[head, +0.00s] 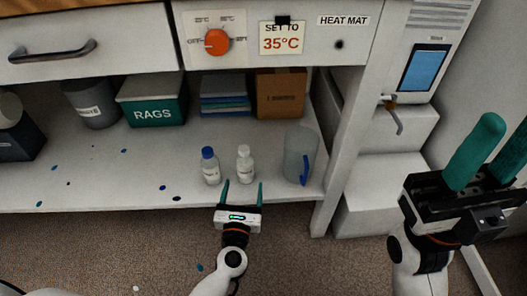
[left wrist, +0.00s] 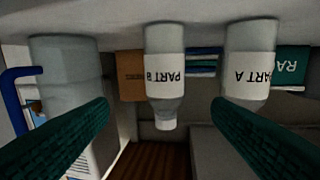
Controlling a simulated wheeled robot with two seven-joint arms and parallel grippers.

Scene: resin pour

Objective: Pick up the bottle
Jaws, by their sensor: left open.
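Two small white-labelled bottles stand upright on the low shelf: a blue-capped one (head: 210,167) and a white-capped one (head: 245,165) to its right. My left gripper (head: 243,188) is open and empty, just in front of the white-capped bottle. In the left wrist view, which is upside down, this bottle (left wrist: 164,75) reads PART B and appears between the open fingers (left wrist: 159,106). The other bottle (left wrist: 249,65) reads PART A, its cap hidden behind a finger. My right gripper (head: 500,135) is open and empty at the right, away from the bottles.
A clear jug with a blue handle (head: 300,155) stands right of the bottles, close by. Behind are a green RAGS box (head: 152,103), a blue stack (head: 224,97), and a cardboard box (head: 280,95). A drawer and heat-mat panel (head: 270,35) hang above the shelf.

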